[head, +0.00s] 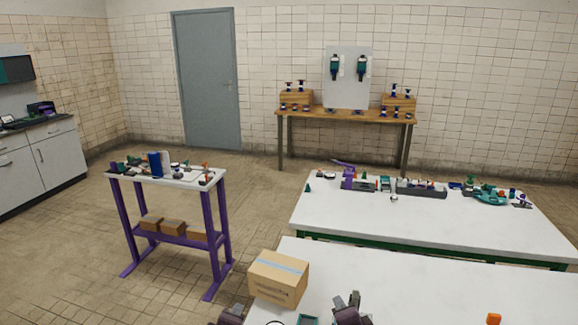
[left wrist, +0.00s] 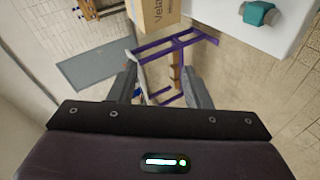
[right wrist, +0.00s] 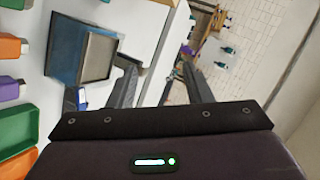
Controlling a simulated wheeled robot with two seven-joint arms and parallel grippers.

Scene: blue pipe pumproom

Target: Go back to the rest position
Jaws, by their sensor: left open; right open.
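My left gripper shows in the left wrist view (left wrist: 160,76) with its two fingers apart and nothing between them. My right gripper shows in the right wrist view (right wrist: 158,68), also with fingers apart and empty. In the head view, part of my left wrist shows at the bottom edge, left of the middle, with its fingers out of sight. My right gripper (head: 350,302) shows at the bottom edge, over the near white table (head: 420,290). Neither gripper visibly touches anything.
A cardboard box (head: 279,277) stands on the near table's left corner. Behind stands a second white table (head: 400,220) with several parts. A purple-framed trolley (head: 215,235) stands left, with open floor around it.

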